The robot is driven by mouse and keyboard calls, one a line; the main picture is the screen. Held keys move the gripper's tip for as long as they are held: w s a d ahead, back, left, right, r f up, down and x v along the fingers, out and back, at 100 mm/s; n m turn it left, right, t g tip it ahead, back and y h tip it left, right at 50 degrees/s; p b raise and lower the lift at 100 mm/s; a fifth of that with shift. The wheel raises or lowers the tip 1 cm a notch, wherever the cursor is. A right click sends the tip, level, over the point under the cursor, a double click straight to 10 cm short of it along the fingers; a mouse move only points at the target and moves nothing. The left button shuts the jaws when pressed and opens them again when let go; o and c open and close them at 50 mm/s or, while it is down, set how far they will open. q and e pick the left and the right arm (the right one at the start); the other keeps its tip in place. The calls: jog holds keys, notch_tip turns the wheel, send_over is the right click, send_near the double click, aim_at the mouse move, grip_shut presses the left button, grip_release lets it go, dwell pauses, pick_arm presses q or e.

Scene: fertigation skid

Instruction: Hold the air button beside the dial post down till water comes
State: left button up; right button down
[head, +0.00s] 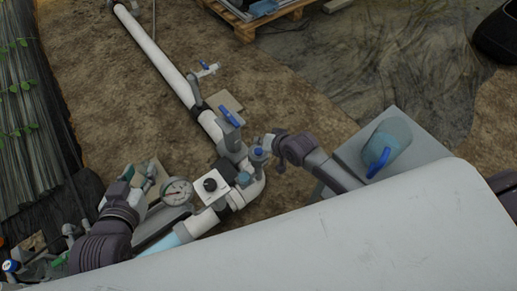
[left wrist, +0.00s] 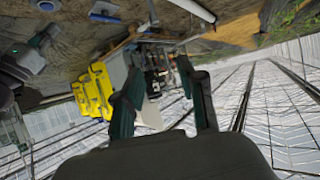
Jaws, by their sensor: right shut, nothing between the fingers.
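A round dial gauge (head: 178,191) with a white face stands in the lower left middle of the head view. Right of it is a white box (head: 210,186) with a black round knob on the pipe. Further right, a small upright fitting with a blue cap (head: 258,154) stands beside the pipe; I cannot tell for sure which part is the air button. My right gripper (head: 269,143) is shut and empty, right at the blue-capped fitting; contact is unclear. My left gripper (head: 148,174) is left of the gauge. In the left wrist view its fingers (left wrist: 160,98) are spread with nothing between.
A white pipe (head: 160,55) with a blue-handled valve (head: 230,116) runs to the upper left. A grey box (head: 350,150) bears a teal jug (head: 390,137) at right. A pallet (head: 250,20) lies behind. Yellow containers (left wrist: 95,92) show in the left wrist view.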

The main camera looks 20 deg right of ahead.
jog(key=shift+r, duration=0.25)
pick_arm(q)
jog(key=s+a+f+g+y+p, duration=0.1)
jog(key=s+a+f+g+p, duration=0.1)
jog(key=s+f+g, duration=0.4)
jog(key=shift+s+a+y, duration=0.4)
jog(key=shift+s+a, duration=0.2)
jog(key=shift+s, duration=0.7)
pick_arm(e)
jog(key=shift+r, duration=0.75)
